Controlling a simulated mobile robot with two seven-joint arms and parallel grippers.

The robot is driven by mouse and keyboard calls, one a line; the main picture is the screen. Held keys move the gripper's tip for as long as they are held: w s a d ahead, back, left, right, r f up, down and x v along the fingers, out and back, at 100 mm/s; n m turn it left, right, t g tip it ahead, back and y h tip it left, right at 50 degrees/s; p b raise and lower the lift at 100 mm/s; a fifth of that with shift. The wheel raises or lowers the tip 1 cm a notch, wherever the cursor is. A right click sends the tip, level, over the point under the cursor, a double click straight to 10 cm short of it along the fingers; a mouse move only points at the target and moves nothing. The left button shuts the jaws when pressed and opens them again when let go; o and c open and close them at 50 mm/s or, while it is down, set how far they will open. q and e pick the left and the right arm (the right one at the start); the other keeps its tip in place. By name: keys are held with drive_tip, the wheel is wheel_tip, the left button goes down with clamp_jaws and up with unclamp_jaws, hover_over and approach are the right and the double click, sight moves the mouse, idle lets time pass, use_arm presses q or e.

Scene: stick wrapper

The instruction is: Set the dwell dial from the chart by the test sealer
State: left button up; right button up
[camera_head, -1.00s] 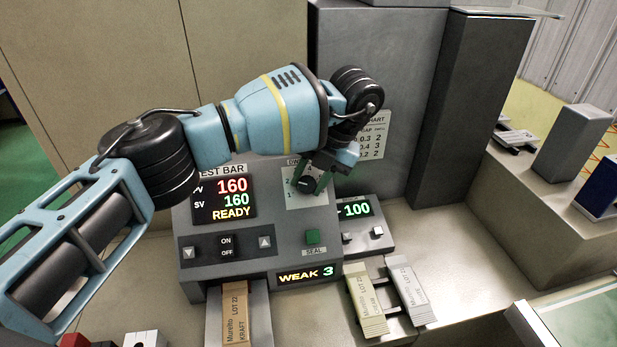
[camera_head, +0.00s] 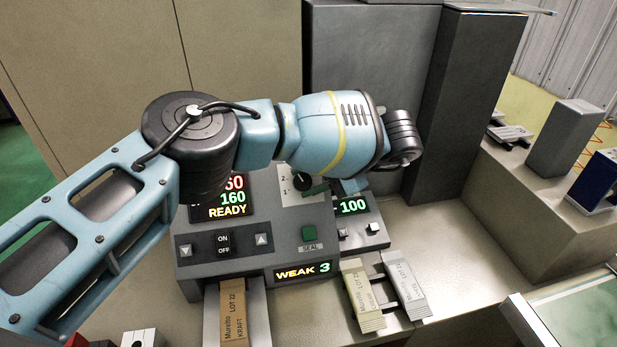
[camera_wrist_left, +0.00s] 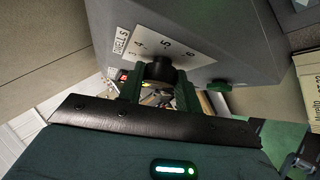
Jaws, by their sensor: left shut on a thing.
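The test sealer (camera_head: 245,262) is a grey sloped console with a lit display reading READY and a lower display reading WEAK 3. Its dwell dial (camera_head: 302,181) is a black knob on a white numbered plate. My left gripper (camera_head: 312,187) is shut on the dial, partly behind my wrist. In the left wrist view the two green fingers (camera_wrist_left: 158,88) stand either side of the black knob (camera_wrist_left: 160,70), below the printed figures 5 and 6. Where the knob points is hard to tell. The chart is hidden behind my arm. My right gripper is not in view.
A small unit with a display reading 100 (camera_head: 354,206) stands right of the sealer. A brown Kraft packet (camera_head: 233,313) lies in front, and two pale packets lie on a rack (camera_head: 388,290). A dark column (camera_head: 455,110) rises behind.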

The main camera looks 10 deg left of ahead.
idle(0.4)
use_arm(q)
drive_tip(key=o, duration=1)
drive_tip(key=v, duration=0.7)
drive_tip(key=shift+d+r+b, duration=0.2)
drive_tip(key=shift+d+b, duration=0.1)
drive_tip(key=shift+d, duration=0.05)
drive_tip(key=shift+s, duration=0.15)
